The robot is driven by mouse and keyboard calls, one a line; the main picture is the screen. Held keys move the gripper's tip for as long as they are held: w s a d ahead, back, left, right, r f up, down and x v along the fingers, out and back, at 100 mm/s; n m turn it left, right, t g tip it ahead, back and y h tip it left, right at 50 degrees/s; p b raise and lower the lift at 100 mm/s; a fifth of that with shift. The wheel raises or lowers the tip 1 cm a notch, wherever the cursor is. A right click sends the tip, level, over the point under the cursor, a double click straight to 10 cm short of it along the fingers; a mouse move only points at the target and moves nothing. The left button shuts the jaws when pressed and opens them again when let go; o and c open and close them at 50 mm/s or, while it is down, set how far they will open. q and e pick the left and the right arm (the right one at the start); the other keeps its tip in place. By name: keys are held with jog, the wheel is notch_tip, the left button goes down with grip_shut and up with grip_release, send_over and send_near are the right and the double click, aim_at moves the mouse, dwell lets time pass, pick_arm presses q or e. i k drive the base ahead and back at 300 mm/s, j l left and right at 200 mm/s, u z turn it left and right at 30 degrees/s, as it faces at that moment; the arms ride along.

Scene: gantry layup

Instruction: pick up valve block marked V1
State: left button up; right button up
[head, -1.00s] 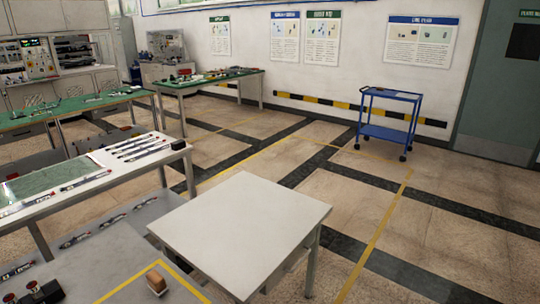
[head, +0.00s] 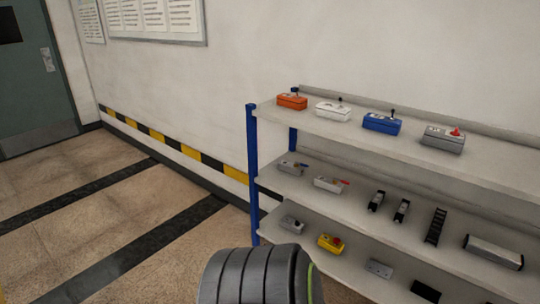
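No block with a readable V1 mark shows in the head view; any markings are too small to read. Box-like devices stand on the top board of a shelf unit (head: 405,149): an orange one (head: 292,102), a white one (head: 333,112), a blue one (head: 381,124) and a grey one with a red knob (head: 442,141). I cannot tell whether any of them is the valve block. Neither of my grippers is in view. A dark ribbed rounded part, probably a link of my arm, fills the bottom middle and hides part of the lower shelf.
The middle board holds grey devices (head: 329,185), black parts (head: 436,226) and a long grey box (head: 493,252). The lower board holds a yellow box (head: 330,244) and others. A blue post (head: 252,170) marks the shelf's left end. Floor at left (head: 90,210) is clear.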

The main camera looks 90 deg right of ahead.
aim_at(336, 187)
jog(key=l+z, duration=0.1)
jog(key=z, duration=3.2)
